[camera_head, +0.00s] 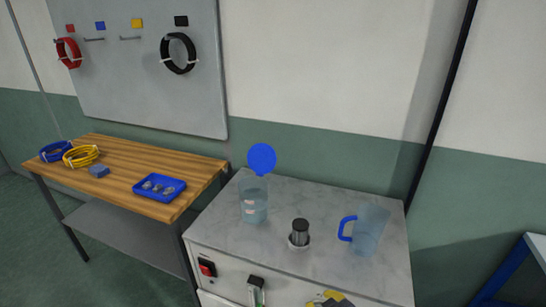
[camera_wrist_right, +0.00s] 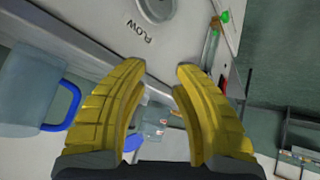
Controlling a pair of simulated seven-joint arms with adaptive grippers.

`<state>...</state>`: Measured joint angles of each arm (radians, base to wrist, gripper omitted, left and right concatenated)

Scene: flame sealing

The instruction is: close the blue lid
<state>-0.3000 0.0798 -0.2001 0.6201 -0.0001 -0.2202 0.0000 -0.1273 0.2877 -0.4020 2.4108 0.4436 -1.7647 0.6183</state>
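The round blue lid (camera_head: 262,159) stands upright, raised at the back of a clear jar (camera_head: 254,202) on the marble-topped cabinet, so the jar is open. My right gripper (camera_head: 330,298) shows its yellow fingers at the bottom edge of the head view, in front of the cabinet and well away from the lid. In the right wrist view the gripper (camera_wrist_right: 161,69) is open with nothing between its fingertips. A small blue patch shows between the fingers there, but I cannot tell what it is. My left gripper is not in view.
A dark cylindrical burner (camera_head: 299,233) stands mid-cabinet. A clear pitcher (camera_head: 370,230) with a blue handle stands to its right. The cabinet front has a red switch (camera_head: 207,268) and a flow gauge (camera_head: 256,290). A wooden bench (camera_head: 120,160) with a blue tray (camera_head: 160,187) stands left.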

